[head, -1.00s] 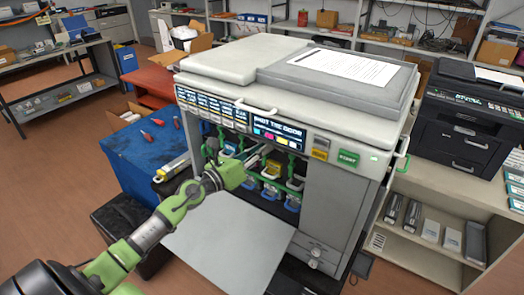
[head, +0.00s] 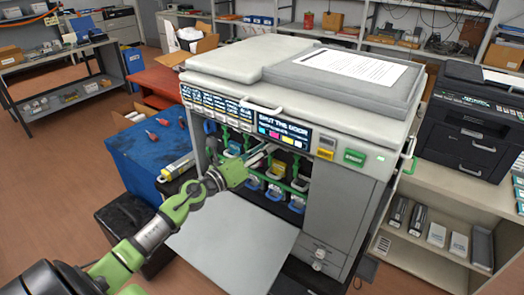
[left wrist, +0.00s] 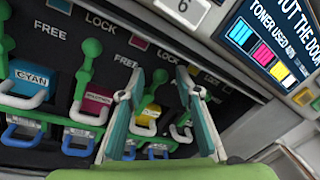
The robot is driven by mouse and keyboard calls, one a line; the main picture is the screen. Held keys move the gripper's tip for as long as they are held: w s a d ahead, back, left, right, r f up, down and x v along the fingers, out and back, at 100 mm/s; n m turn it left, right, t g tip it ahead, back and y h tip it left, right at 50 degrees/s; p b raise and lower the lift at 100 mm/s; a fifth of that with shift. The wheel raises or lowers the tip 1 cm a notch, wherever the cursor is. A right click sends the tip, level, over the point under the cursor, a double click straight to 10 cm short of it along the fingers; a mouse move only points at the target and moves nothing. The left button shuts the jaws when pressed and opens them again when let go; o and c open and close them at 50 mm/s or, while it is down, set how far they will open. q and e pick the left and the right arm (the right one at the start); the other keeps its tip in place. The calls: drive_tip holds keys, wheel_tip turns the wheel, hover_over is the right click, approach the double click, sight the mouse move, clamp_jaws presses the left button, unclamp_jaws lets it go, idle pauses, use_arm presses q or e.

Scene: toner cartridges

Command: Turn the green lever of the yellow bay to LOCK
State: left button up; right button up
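The yellow bay holds a cartridge with a yellow label, seen in the left wrist view (left wrist: 149,114) and deep in the open printer in the head view (head: 278,170). Its green lever (left wrist: 158,79) stands between my left gripper's fingers, its knob up near the tips. I cannot tell whether a finger touches it. My left gripper (left wrist: 160,76) is open around this lever; in the head view it reaches into the printer's front opening (head: 268,152). FREE and LOCK marks show above the bays, partly hidden by the fingers near the yellow one. My right gripper is not in view.
Cyan (left wrist: 30,78) and magenta (left wrist: 98,98) bays with green levers stand left of the yellow one. The printer's front door (head: 235,245) hangs open below. A blue-topped stand (head: 150,150) with a spare cartridge (head: 178,167) is at the left.

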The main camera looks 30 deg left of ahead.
use_arm(q)
drive_tip(key=v, duration=1.2)
drive_tip(key=shift+n, duration=0.3)
